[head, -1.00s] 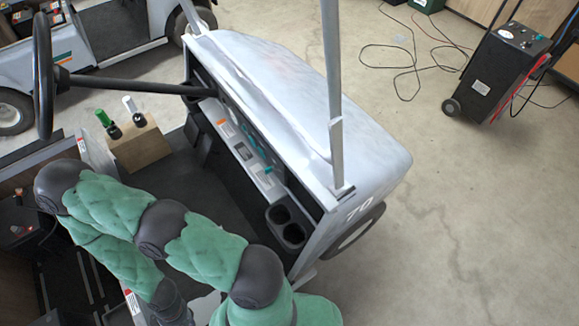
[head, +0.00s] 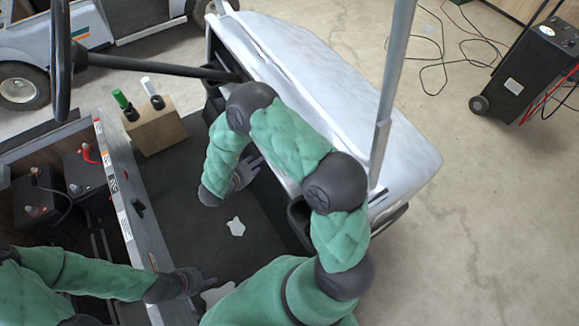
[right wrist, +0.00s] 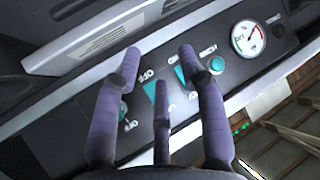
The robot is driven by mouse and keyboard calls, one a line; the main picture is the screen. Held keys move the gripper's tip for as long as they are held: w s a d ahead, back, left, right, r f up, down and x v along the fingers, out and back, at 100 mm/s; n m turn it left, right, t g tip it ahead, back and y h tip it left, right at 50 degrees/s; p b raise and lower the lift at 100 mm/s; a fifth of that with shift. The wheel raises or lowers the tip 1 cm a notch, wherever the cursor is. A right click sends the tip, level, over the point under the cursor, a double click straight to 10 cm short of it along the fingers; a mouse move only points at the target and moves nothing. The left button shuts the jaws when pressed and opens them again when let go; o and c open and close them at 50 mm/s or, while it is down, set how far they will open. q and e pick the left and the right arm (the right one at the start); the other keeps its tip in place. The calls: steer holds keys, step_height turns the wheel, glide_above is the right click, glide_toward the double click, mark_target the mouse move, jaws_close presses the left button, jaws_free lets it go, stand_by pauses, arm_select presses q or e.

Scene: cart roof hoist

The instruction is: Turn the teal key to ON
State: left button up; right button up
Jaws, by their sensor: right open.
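In the right wrist view, the cart's dark control panel (right wrist: 255,65) carries several teal parts. A teal piece (right wrist: 149,92) shows between my fingers near lettering that looks like OFF. Another teal piece (right wrist: 180,75) is beside the right-hand finger. Which one is the key, and its exact setting, I cannot tell. My right gripper (right wrist: 160,62) is open, with its fingers spread over the panel. In the head view, my right gripper (head: 246,174) is by the dash, and my arm hides the panel. My left gripper (head: 198,281) is low over the cart floor; its opening is unclear.
A round teal button (right wrist: 216,65) and a white dial gauge (right wrist: 247,39) sit on the panel. In the head view, a wooden block (head: 158,132) with two handles stands left of the dash. The steering column (head: 150,68) crosses above. A black charger (head: 533,70) stands far right.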

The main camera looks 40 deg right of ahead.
steer(key=s+a+r+m+g+h, duration=0.1)
steer(key=s+r+m+g+h, duration=0.2)
steer(key=s+r+m+g, duration=0.4)
steer(key=d+f+b, duration=0.1)
steer(key=d, duration=0.2)
steer(key=s+d+f+n+b, duration=0.1)
steer(key=d+f+b, duration=0.1)
steer(key=d, duration=0.1)
steer(key=s+d+f+n+b, duration=0.1)
steer(key=d+f+b, duration=0.1)
steer(key=d, duration=0.1)
steer(key=shift+s+d+f+t, duration=0.1)
steer(key=shift+d+t, duration=0.2)
steer(key=shift+t, duration=0.1)
jaws_close()
